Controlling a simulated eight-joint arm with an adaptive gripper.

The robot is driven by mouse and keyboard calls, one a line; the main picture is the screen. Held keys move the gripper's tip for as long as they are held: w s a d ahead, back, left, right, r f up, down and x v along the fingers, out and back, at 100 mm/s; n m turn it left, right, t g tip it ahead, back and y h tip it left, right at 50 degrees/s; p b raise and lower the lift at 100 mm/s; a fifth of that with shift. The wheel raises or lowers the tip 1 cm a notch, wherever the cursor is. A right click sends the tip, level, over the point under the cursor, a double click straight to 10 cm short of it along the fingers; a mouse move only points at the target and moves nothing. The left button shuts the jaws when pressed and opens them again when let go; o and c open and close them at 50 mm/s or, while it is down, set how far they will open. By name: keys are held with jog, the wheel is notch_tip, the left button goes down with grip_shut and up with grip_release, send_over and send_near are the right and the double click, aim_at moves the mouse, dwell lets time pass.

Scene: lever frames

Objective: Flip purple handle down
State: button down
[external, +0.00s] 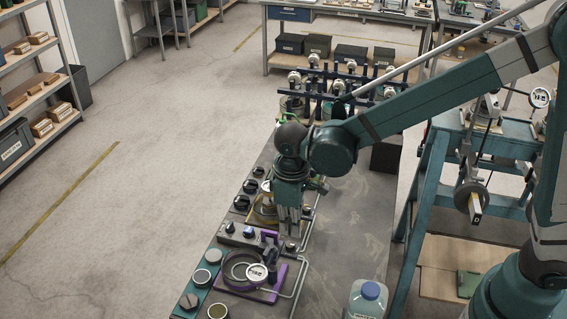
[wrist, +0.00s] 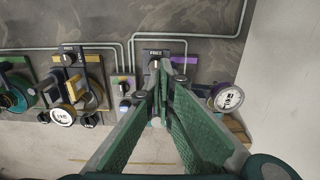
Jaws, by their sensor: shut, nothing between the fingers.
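In the external view, a purple frame (external: 262,295) lies on the near end of the bench, with a dark ring and a white gauge (external: 257,272) over it. In the wrist view, a purple bar (wrist: 184,60) shows beside the fingertips, just right of a small "FREE" label (wrist: 154,52). Which purple part is the handle is hard to tell, as my fingers hide much of it. My gripper (external: 289,226) points down above the panel, just beyond the purple frame. In the wrist view its green fingers (wrist: 164,72) meet at the tips and hold nothing.
A yellow assembly (external: 264,212) stands close behind my gripper, and it also shows in the wrist view (wrist: 97,92). Dark knobs (external: 242,202) line the panel's left side. Bent pipes run along its right. A blue-capped bottle (external: 368,297) stands at the near right. The bench's middle is clear.

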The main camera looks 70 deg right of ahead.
aim_at(291, 246)
jog(key=shift+f, duration=2.55)
notch_tip(291, 246, down, 5)
jog(key=b, duration=0.3)
jog(key=shift+b, duration=0.4)
notch_tip(291, 246, up, 14)
jog(key=p, duration=0.1)
jog(key=shift+p, duration=0.4)
jog(key=shift+s+r, duration=0.1)
jog(key=shift+s, duration=0.05)
